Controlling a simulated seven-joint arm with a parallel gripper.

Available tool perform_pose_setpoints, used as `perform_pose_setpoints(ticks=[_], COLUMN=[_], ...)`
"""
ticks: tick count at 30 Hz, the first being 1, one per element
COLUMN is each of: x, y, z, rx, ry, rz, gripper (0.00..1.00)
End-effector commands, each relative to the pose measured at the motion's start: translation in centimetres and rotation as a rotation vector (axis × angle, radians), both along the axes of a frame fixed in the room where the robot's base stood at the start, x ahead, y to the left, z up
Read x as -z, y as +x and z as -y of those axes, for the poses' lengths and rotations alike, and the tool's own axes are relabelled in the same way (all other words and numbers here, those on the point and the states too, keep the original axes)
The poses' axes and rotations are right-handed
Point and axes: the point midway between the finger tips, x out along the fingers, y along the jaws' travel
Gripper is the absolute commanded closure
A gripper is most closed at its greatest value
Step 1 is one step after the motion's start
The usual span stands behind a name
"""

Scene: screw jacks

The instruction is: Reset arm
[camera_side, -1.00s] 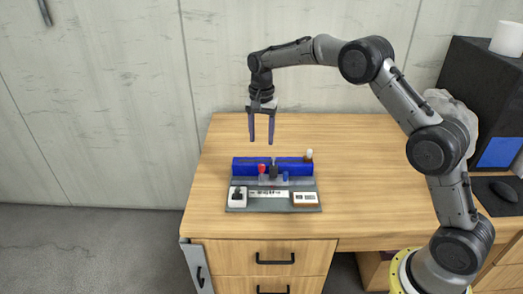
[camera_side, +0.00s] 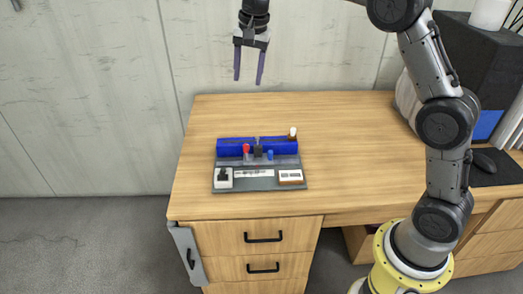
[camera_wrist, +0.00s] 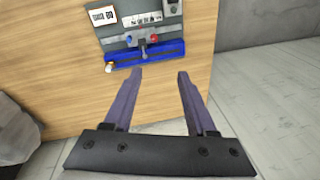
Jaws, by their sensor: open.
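My gripper (camera_side: 249,66) is open and empty, pointing down, high above the back edge of the wooden desk (camera_side: 350,150). Its two fingers are spread apart; they also show in the wrist view (camera_wrist: 160,78). Below it on the desk lies a grey board (camera_side: 259,184) with a blue block (camera_side: 230,148) along its back, a red-topped part (camera_side: 246,148), a dark part (camera_side: 258,151) and a small blue part (camera_side: 270,155). The board also shows at the top of the wrist view (camera_wrist: 116,43), apart from the fingers.
A white-topped piece (camera_side: 292,133) stands at the block's right end. A white-and-black switch box (camera_side: 223,178) and a labelled box (camera_side: 290,177) sit at the board's front. A black cabinet (camera_side: 457,65) and a mouse (camera_side: 484,161) are at right. The desk around the board is clear.

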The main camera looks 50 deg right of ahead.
Motion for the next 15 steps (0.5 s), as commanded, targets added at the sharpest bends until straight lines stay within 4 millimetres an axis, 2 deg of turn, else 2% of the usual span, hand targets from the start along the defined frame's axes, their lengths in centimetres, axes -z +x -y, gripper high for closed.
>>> perform_pose_setpoints(ticks=[1,6,11,15], x=[-2.4,-7.2,-9.5,-9.7], y=[-1.9,-8.2,-14.7,-20.7], z=[-0.4,-1.2,-1.8,-2.3], rx=[-0.013,-0.093,-0.203,-0.32], ry=[-0.003,-0.023,-0.056,-0.097], rz=[0.035,0.119,0.193,0.25], gripper=[0.44,0.44,0.44,0.44])
